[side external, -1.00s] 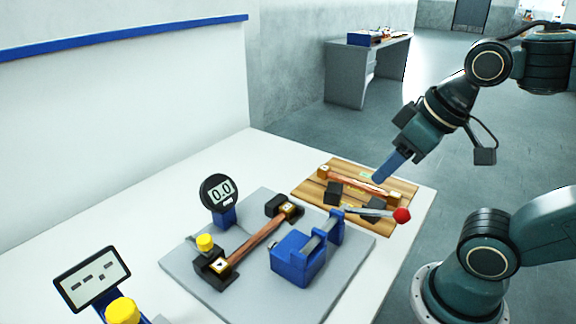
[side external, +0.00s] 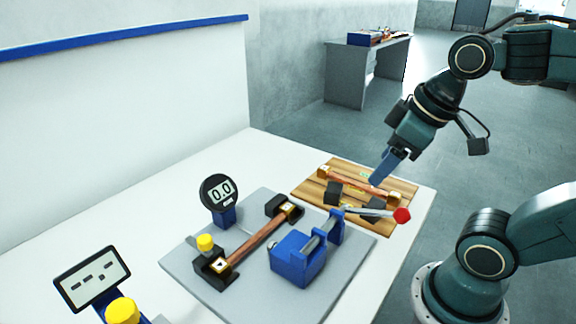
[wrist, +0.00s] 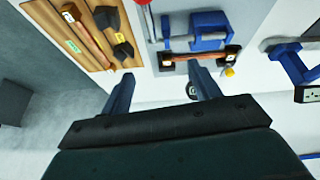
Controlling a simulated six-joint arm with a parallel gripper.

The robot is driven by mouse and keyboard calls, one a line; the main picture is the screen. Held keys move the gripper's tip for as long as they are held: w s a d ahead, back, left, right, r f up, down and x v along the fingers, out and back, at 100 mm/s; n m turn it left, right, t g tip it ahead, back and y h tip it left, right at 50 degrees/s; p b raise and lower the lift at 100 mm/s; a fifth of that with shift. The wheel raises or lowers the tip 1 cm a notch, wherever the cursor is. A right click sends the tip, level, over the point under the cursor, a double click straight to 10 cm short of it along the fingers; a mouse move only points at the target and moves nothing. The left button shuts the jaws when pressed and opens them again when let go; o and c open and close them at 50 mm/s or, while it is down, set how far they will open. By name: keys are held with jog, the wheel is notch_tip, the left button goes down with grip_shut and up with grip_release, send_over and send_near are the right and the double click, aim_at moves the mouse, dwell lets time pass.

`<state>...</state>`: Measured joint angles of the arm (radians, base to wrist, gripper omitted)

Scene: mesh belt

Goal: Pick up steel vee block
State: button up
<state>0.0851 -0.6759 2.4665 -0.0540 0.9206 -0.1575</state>
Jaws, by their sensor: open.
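Two small dark blocks, which look like vee blocks, sit on the wooden board (side external: 313,192): one at the left (side external: 334,192), one at the right (side external: 377,206). I cannot tell for sure which is the steel vee block. In the wrist view the dark blocks (wrist: 107,17) (wrist: 123,50) lie at the upper left, beside a copper bar (wrist: 88,35). My gripper (side external: 378,180) hovers above the board, tilted down, with blue fingers. In the wrist view my gripper (wrist: 160,72) is open with nothing between its fingers.
A grey plate (side external: 190,262) carries a blue vise (side external: 297,260), a copper bar (side external: 258,240) in black holders and a dial gauge (side external: 219,190).

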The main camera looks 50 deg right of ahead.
jog(key=w+d+f+n+g+y, duration=0.1)
jog(key=d+f+n+g+y, duration=0.1)
jog(key=d+n, duration=0.5)
jog(key=w+d+f+n+g+y, duration=0.2)
jog(key=d+f+n, duration=0.2)
jog(key=d+n, duration=0.3)
jog(key=d, duration=0.3)
jog(key=shift+d+f+n+y, duration=0.3)
jog(key=shift+d+f+n, duration=0.1)
jog(key=shift+w, duration=0.1)
send_over(375, 203)
jog(key=d, duration=0.1)
jog(key=shift+s+d+f, duration=0.1)
jog(key=shift+s+f, duration=0.1)
jog(key=shift+f, duration=1.8)
jog(key=shift+s+d+f, duration=0.1)
jog(key=shift+s+f, duration=0.1)
jog(key=shift+f, duration=1.75)
jog(key=shift+a+f, duration=0.1)
jog(key=shift+x, duration=2.45)
jog(key=shift+a, duration=0.15)
